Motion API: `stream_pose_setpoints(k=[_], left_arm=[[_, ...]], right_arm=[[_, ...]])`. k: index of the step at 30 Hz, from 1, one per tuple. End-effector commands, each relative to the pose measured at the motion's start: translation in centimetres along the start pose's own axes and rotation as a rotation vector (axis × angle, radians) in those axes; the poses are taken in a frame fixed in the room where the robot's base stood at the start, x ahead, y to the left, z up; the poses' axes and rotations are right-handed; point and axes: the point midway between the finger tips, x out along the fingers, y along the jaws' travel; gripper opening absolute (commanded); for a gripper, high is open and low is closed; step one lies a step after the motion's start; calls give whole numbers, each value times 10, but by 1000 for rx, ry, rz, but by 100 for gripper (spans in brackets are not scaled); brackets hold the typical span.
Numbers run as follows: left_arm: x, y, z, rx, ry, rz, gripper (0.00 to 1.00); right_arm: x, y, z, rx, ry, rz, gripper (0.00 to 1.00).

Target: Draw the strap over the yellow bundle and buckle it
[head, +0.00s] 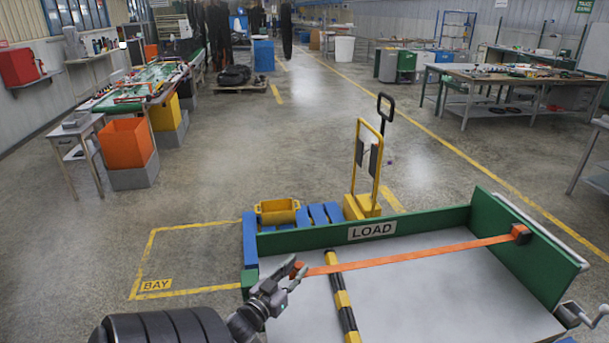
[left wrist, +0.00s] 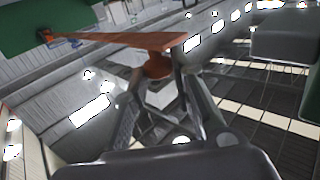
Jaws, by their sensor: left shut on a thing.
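My left gripper (head: 292,277) is shut on the free end of the orange strap (head: 410,257), above the left part of the load bed (head: 440,290). The strap runs taut to the right, to a dark orange-and-black fitting (head: 520,233) on the green side board. It passes above a long black-and-yellow banded piece (head: 342,298), which seems to be the yellow bundle and lies lengthwise on the bed. In the left wrist view, the strap end (left wrist: 158,65) sits between the fingertips (left wrist: 160,82). I cannot make out a buckle. My right gripper is not in view.
A green board marked LOAD (head: 372,230) closes the bed's far side. Behind it are a blue pallet (head: 318,214) with a yellow bin (head: 278,211) and a yellow hand truck (head: 368,170). A grey crank-like part (head: 580,314) is at the right. Floor left of the bed is clear.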

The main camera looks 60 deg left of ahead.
Motion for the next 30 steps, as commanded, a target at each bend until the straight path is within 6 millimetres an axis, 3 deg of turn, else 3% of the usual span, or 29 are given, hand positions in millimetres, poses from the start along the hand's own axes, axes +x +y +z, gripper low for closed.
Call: stream_pose_setpoints(k=[9, 10, 18, 30], left_arm=[[0, 0, -1, -1, 2, 0, 0], [0, 0, -1, -1, 2, 0, 24], [0, 0, 0, -1, 1, 0, 42], [-9, 0, 1, -1, -2, 0, 42]], right_arm=[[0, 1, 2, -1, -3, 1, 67], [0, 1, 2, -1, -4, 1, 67], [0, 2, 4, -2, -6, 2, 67], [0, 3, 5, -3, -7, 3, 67]])
